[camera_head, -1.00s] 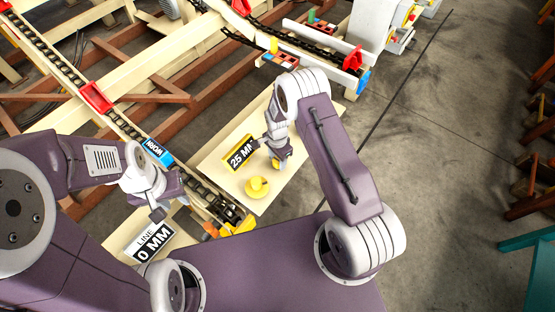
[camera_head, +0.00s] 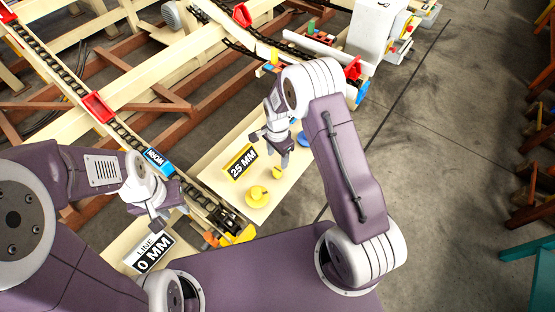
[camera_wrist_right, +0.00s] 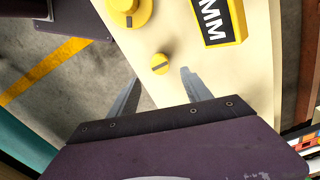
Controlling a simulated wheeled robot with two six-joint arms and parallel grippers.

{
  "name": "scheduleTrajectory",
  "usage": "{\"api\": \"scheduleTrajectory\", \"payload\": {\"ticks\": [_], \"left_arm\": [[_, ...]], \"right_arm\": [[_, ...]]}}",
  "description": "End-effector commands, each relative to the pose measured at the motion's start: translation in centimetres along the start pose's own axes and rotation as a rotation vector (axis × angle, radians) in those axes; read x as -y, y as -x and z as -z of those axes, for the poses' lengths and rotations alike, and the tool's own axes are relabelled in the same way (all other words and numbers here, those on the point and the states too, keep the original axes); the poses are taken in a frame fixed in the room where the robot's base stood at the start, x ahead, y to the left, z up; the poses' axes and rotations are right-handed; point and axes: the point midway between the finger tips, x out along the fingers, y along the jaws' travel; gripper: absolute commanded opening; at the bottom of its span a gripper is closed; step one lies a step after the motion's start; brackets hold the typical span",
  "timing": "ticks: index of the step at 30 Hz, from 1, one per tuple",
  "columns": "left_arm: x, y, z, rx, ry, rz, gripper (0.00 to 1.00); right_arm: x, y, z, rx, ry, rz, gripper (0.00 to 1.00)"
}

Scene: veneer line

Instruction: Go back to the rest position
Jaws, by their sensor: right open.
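My right gripper (camera_head: 280,158) is over the cream panel (camera_head: 212,168), above and apart from a small yellow knob (camera_head: 277,173). In the right wrist view its two fingers (camera_wrist_right: 157,92) are spread with nothing between them. The small yellow knob (camera_wrist_right: 160,64) shows just beyond the fingertips. My left gripper (camera_head: 160,218) hangs at the left near the "LINE 0 MM" sign (camera_head: 150,252); its finger gap is too small to judge.
A larger yellow knob (camera_head: 257,196) and a yellow "25 MM" sign (camera_head: 241,163) are on the panel. A blue disc (camera_head: 304,139) is partly hidden by my right arm. Chain rails with red blocks (camera_head: 98,106) run at left. Open floor (camera_head: 440,170) lies right.

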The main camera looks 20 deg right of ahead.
Motion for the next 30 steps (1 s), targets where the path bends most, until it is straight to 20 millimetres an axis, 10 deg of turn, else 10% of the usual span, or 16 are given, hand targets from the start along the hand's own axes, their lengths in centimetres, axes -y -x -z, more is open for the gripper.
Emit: {"api": "scheduleTrajectory", "payload": {"ticks": [13,18,24,30], "left_arm": [[0.0,0.2,0.0,0.0,0.0,0.0,0.36],[0.0,1.4,0.1,0.0,0.0,0.0,0.36],[-0.1,2.7,0.3,0.0,0.0,0.0,0.36],[-0.1,3.2,0.3,0.0,0.0,0.0,0.36]], "right_arm": [[0.2,0.5,0.2,-0.002,-0.004,0.007,0.57],[1.9,8.3,1.9,-0.042,-0.029,0.129,0.57],[-4.3,17.5,1.1,-0.084,0.122,0.194,0.57],[-13.8,18.9,-2.1,-0.107,0.605,0.145,0.57]]}}
